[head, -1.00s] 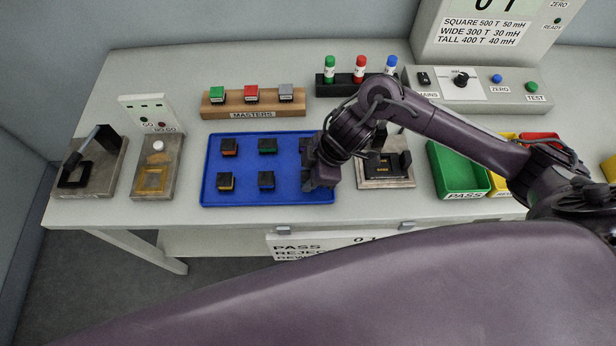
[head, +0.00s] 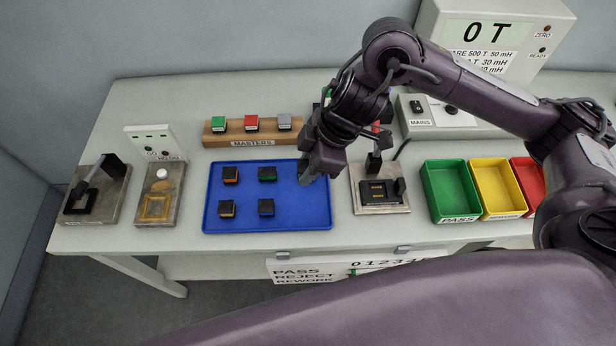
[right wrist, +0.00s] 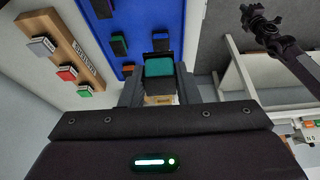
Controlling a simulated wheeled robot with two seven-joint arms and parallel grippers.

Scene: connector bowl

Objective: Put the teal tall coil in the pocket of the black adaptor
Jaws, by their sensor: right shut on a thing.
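The teal tall coil (right wrist: 159,68) shows between the fingers of my right gripper (right wrist: 160,88) in the right wrist view, and the fingers are shut on it. In the head view my right gripper (head: 312,174) hangs over the right edge of the blue tray, and I cannot make out the coil there. The black adaptor (head: 381,192) sits on a grey base to the right of the gripper, its pocket empty with gold contacts inside. A dark arm end at the top right of the right wrist view looks like my left gripper (right wrist: 258,18); its jaws are unclear.
The blue tray (head: 265,221) holds several black-topped coils. A wooden masters rack (head: 252,139) stands behind it. An upright post and lever stand behind the adaptor. Green (head: 449,190), yellow (head: 497,186) and red bins are to its right. Two fixtures stand at left.

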